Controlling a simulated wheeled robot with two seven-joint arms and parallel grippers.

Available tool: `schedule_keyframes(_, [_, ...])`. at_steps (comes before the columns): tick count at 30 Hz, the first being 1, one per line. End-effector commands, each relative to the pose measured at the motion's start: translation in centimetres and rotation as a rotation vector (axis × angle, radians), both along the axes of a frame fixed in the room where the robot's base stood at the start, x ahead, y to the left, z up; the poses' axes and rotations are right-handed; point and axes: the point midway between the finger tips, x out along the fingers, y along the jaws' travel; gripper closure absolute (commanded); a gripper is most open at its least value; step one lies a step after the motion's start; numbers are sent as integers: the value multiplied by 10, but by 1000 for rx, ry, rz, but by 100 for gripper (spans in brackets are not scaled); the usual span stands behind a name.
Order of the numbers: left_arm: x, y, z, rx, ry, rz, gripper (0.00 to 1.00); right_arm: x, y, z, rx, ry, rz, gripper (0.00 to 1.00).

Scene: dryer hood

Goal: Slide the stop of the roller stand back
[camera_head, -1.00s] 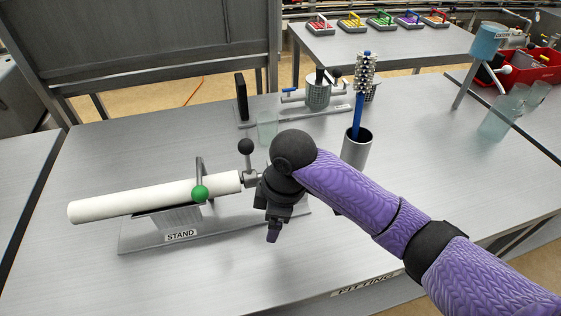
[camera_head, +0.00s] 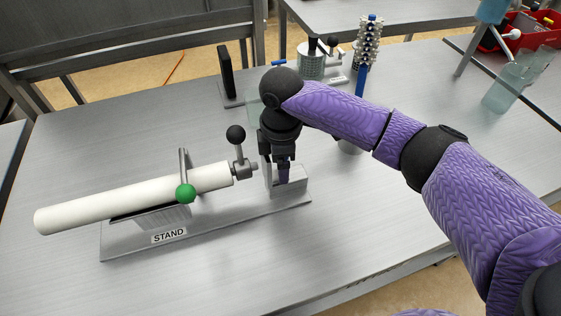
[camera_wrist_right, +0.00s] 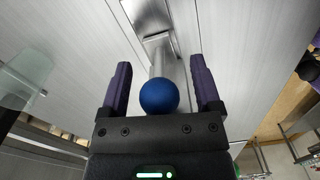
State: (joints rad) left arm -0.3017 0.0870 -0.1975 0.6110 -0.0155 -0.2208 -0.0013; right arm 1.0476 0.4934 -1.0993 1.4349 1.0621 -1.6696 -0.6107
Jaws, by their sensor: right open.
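The roller stand (camera_head: 122,240) is a grey base plate labelled STAND, carrying a long white roller (camera_head: 120,201). A grey block, apparently the stop (camera_head: 294,184), stands at the right end of the plate; it also shows in the right wrist view (camera_wrist_right: 156,40). A blue ball knob (camera_wrist_right: 159,97) on a grey post sits between the fingers of my right gripper (camera_wrist_right: 160,72). The fingers are open, with gaps on both sides of the knob. In the head view my right gripper (camera_head: 283,176) points down over the block and hides the knob. My left gripper is not in view.
A glass is partly hidden behind my wrist. A grey cup with a blue-handled brush (camera_head: 367,45) stands behind my arm.

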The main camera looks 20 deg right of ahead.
Motion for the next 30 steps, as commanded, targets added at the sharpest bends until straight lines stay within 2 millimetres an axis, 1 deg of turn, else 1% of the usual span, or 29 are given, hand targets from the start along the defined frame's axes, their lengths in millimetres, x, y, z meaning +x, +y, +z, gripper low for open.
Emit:
schedule_keyframes(1, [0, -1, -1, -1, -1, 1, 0, 0, 0, -2, 0, 0, 0, 19])
schedule_keyframes(7, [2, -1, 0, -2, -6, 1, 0, 0, 0, -2, 1, -1, 0, 19])
schedule_keyframes(8, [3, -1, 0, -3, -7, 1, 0, 0, 0, -2, 1, -1, 0, 21])
schedule_keyframes(9, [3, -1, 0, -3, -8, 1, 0, 0, 0, -2, 1, -1, 0, 29])
schedule_keyframes(11, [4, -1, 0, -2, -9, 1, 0, 0, 0, -2, 1, -1, 0, 42])
schedule_keyframes(12, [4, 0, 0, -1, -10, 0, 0, 0, 0, -2, 1, -1, 0, 51])
schedule_keyframes(14, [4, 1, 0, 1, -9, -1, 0, 0, 0, -2, 1, -1, 0, 63])
schedule_keyframes(15, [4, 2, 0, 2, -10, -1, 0, 0, 0, -2, 1, -1, 0, 72])
schedule_keyframes(17, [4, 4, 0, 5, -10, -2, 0, 0, 0, -2, 1, -1, 0, 84])
schedule_keyframes(18, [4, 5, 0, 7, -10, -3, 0, 0, 0, -2, 1, -1, 0, 93])
schedule_keyframes(19, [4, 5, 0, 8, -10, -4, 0, 0, 0, -2, 1, -1, 0, 99])
schedule_keyframes(30, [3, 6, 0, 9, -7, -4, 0, 0, 0, -2, 1, -1, 0, 100])
